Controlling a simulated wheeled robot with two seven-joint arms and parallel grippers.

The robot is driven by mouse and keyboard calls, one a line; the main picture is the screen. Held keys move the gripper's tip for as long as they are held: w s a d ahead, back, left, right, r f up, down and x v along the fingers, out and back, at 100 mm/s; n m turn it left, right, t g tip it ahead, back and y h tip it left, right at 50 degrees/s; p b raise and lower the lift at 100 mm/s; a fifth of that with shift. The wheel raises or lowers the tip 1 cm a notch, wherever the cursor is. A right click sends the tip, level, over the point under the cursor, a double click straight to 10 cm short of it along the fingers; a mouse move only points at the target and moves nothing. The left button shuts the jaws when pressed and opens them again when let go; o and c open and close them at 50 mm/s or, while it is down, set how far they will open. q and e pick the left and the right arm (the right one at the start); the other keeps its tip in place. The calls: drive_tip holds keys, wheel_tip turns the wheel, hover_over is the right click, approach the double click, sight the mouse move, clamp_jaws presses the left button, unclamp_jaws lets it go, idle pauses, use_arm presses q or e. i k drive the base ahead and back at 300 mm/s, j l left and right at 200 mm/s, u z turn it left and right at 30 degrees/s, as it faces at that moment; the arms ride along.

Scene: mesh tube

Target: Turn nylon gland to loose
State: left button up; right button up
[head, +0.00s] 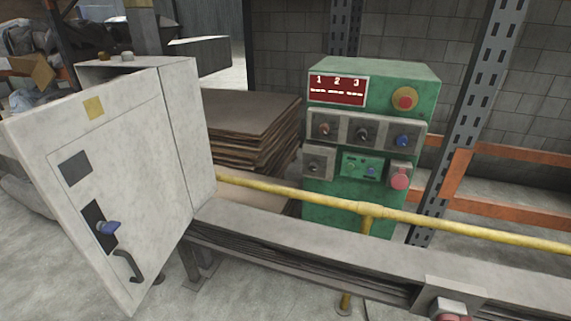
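I cannot say for sure which part is the nylon gland. Two small round fittings, one brownish (103,57) and one pale (127,56), stand on top of the grey cabinet (188,130) at the left. Blue fittings also show: a knob (107,227) on the cabinet door, and one (403,140) on the green control box (395,77). None is marked loose or tight that I can read. Neither of my grippers is in view.
A yellow rail (290,193) and a long grey trunking (310,240) cross in front of the green box. A reddish fitting (452,311) is cut off at the bottom edge. Stacked brown sheets (245,115) lie behind. A steel upright (470,110) stands at right.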

sight(127, 56)
drive_tip(key=u, duration=1.25)
drive_tip(key=i+z, duration=0.2)
drive_tip(key=i, duration=0.2)
